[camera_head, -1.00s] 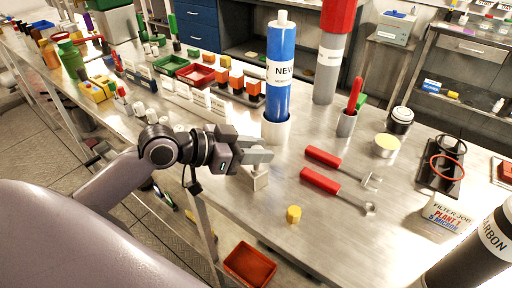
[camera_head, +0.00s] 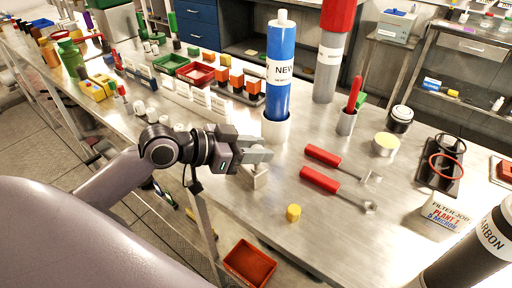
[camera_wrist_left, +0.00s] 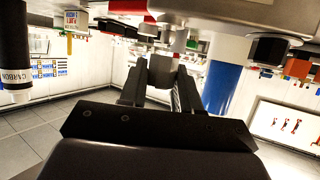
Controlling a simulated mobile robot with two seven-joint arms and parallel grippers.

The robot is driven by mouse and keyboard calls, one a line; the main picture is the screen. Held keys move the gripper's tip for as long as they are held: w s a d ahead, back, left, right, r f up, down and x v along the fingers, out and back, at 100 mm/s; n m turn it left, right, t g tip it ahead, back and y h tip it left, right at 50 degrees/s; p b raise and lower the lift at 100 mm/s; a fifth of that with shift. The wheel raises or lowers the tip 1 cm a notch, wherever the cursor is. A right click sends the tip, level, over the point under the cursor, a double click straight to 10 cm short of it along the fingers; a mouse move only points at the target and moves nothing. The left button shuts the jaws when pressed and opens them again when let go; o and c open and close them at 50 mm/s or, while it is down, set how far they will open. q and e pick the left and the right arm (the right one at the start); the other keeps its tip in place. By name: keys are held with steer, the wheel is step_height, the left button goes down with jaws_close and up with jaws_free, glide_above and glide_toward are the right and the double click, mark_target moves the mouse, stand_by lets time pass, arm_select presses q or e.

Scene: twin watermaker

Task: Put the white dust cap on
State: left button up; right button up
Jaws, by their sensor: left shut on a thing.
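In the left wrist view the fingers (camera_wrist_left: 160,85) close around a grey shape, mostly hidden. I cannot tell whether this piece is the white dust cap. Small white caps (camera_head: 152,115) stand in a row further left on the bench. My right gripper is not visible.
Two red-handled tools (camera_head: 320,180) lie right of the gripper. A yellow cap (camera_head: 293,213) sits near the front edge. An orange bin (camera_head: 250,263) is below the bench. A red-topped grey cylinder (camera_head: 327,75) stands behind; a black CARBON cartridge (camera_head: 470,250) is at front right.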

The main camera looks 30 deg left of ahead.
arm_select(q)
steer(key=shift+f+b, duration=0.85)
steer(key=shift+f, duration=0.5)
steer(key=o, duration=1.1)
steer(key=v, duration=0.5)
steer(key=shift+s+a+b, duration=0.2)
steer(key=shift+s+b, duration=0.1)
steer(key=shift+b, duration=0.05)
steer(key=shift+v, duration=0.75)
steer(key=shift+r, duration=0.15)
